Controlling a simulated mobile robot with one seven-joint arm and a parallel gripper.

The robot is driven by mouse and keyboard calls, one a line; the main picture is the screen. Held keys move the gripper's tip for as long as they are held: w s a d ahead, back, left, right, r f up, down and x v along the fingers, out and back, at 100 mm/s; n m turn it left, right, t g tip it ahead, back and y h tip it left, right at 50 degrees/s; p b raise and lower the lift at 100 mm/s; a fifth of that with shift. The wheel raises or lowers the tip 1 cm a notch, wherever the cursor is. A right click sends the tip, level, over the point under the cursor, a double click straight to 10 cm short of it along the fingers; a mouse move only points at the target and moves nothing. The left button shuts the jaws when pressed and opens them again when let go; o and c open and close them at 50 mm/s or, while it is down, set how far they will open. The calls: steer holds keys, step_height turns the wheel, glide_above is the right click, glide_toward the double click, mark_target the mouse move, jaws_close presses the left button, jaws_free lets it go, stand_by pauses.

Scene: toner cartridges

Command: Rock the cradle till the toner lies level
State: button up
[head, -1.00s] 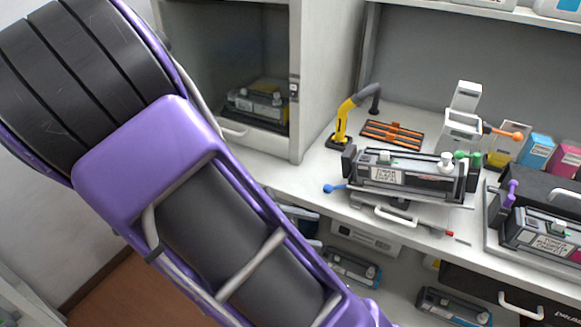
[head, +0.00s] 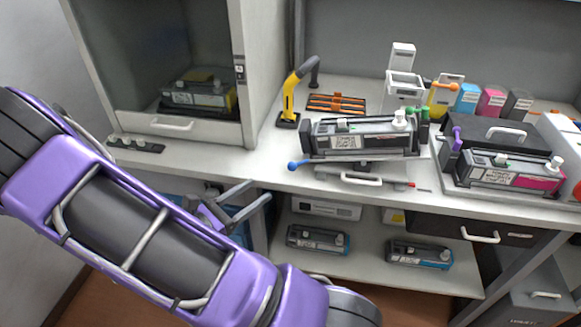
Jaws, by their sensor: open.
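A grey and black toner cartridge (head: 372,139) with a white label and a white cap lies in a cradle on the bench. The cradle has a blue-knobbed lever (head: 296,165) at its left and a white handle (head: 347,178) at its front. A thin red-tipped pointer (head: 410,184) shows at its lower right. I cannot tell whether the toner inside lies level. My gripper (head: 258,193) is open and empty, its grey fingers in front of the bench edge, left of and below the cradle. It touches nothing that I can see.
A yellow post tool (head: 289,98) and an orange-barred rack (head: 336,103) stand behind the cradle. A second cartridge (head: 505,170) with a magenta end sits at right. A glass-fronted cabinet (head: 185,125) is at left. More cartridges lie on the shelf (head: 375,268) below.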

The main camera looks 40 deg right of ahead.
mark_target(291, 165)
steer(key=d, duration=0.4)
steer(key=w+d, duration=0.1)
steer(key=d, duration=0.7)
steer(key=shift+w+d+b, duration=0.3)
steer(key=shift+d+b, duration=0.05)
steer(key=shift+b, duration=0.05)
jaws_close()
stand_by(0.7)
